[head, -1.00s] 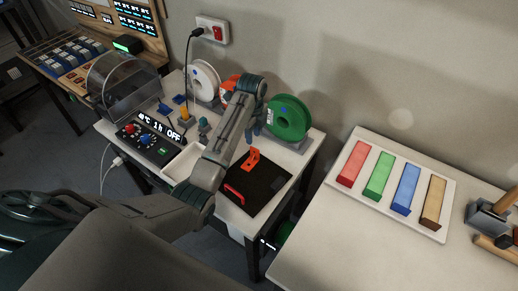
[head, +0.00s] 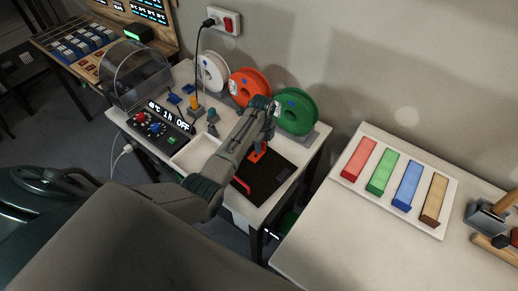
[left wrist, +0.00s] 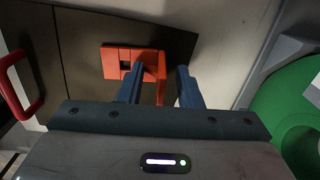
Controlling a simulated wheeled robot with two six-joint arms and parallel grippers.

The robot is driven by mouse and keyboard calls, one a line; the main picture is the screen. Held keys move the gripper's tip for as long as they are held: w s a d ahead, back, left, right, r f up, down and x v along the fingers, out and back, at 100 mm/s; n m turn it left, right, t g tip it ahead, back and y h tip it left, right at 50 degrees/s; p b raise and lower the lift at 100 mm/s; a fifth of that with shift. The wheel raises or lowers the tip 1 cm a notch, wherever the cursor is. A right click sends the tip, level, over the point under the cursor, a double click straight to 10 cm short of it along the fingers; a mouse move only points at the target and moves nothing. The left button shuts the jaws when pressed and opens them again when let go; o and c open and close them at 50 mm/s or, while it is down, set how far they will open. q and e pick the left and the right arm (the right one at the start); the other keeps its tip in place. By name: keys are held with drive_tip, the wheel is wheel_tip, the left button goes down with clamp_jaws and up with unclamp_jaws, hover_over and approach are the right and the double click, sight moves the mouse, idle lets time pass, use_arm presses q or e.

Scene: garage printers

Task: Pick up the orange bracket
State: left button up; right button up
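The orange bracket (head: 258,152) stands on the dark mat (head: 266,186) and is partly hidden by my left arm in the head view. In the left wrist view the orange bracket (left wrist: 147,64) lies just beyond and between the fingers, its upright part reaching between them. My left gripper (left wrist: 160,80) is open, with its two blue fingers apart on either side of the bracket. In the head view my left gripper (head: 264,135) hangs over the bracket. My right gripper is in neither view.
A green spool (head: 295,110), an orange spool (head: 247,88) and a white spool (head: 212,72) stand behind. A white tray (head: 193,152) sits left.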

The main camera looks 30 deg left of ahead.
use_arm(q)
clamp_jaws()
